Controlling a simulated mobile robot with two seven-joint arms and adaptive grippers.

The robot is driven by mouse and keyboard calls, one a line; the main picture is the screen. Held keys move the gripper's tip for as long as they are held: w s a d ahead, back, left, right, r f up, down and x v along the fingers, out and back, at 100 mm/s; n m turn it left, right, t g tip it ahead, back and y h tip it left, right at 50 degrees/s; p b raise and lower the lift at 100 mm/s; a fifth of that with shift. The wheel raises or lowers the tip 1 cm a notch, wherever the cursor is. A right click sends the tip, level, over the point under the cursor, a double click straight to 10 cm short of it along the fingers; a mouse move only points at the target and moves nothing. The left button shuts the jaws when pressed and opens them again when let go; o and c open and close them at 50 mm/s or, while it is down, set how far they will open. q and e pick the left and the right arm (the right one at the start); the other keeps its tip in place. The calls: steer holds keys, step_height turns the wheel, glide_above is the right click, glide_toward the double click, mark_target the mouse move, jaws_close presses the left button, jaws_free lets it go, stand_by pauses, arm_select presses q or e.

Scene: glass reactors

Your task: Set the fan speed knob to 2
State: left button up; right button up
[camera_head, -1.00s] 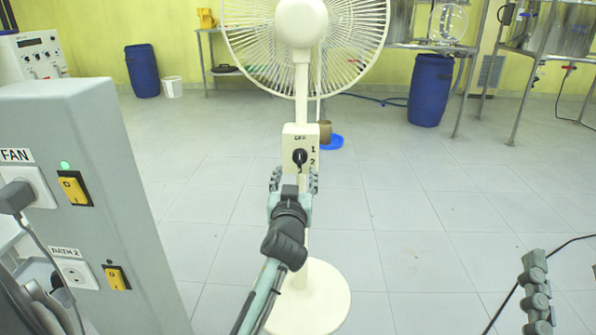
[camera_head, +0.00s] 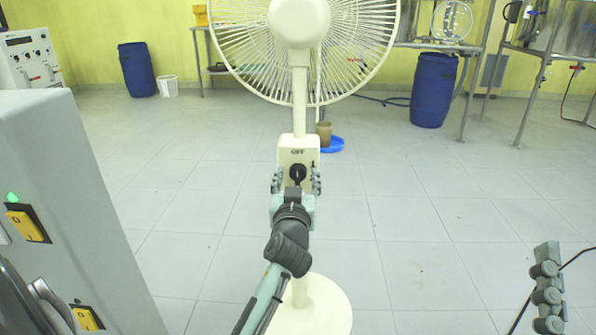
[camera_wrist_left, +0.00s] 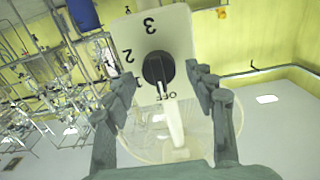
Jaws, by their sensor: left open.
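The cream fan's control box (camera_head: 299,152) is on its post, with OFF printed at the top. Its black knob (camera_head: 297,174) also shows in the left wrist view (camera_wrist_left: 158,67), upside down, with OFF, 1, 2 and 3 around it. The knob's pointer appears to be toward OFF. My left gripper (camera_head: 296,181) is open in front of the box. Its two fingers (camera_wrist_left: 164,80) stand on either side of the knob; whether they touch it, I cannot tell. Part of my right gripper (camera_head: 547,290) shows at the lower right; its jaw opening is unclear.
A grey panel (camera_head: 60,180) with yellow switches stands close on the left. The fan's round base (camera_head: 325,310) is on the tiled floor. Blue barrels (camera_head: 433,90) and metal frames are far back. Floor right of the fan is clear.

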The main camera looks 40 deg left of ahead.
arm_select(q)
steer(key=shift+c, duration=0.5)
steer(key=c, duration=1.1)
steer(key=shift+o, duration=0.2)
steer(key=shift+r, duration=0.1)
